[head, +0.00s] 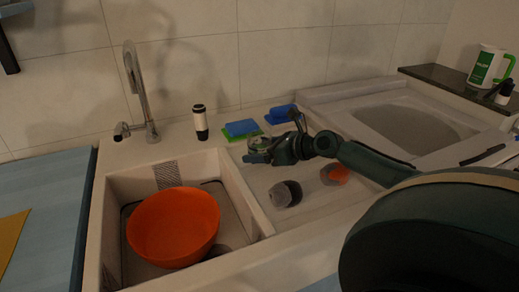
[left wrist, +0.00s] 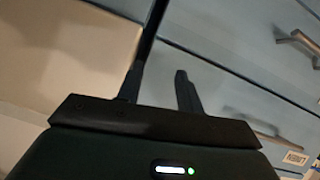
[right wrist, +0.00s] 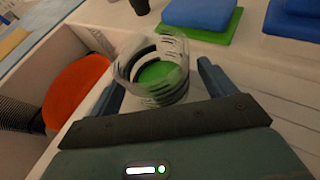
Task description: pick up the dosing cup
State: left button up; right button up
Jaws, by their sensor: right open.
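The dosing cup (right wrist: 155,72) looks like a clear round cup with dark bands and green showing inside it. In the right wrist view it lies between the two spread fingers of my right gripper (right wrist: 158,88), with a gap visible on the right side. In the head view the cup (head: 261,145) is at the tip of my right gripper (head: 264,151), on the ledge right of the sink basin. My left gripper (left wrist: 160,78) shows in the left wrist view with its fingers apart and nothing between them, in front of drawer fronts.
An orange bowl (head: 173,228) sits in the sink basin. Blue sponges (head: 242,127) and a green pad stand behind the cup. A black-and-white bottle (head: 200,122) is by the faucet (head: 140,90). A grey-black dispenser (head: 285,193) and an orange-grey one (head: 335,174) are nearer.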

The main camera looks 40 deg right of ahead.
jog(key=shift+w+f, duration=0.1)
jog(key=shift+w, duration=0.05)
jog(key=shift+c, duration=0.2)
jog(key=c, duration=1)
jog(key=shift+c, duration=0.5)
jog(key=shift+r, duration=0.2)
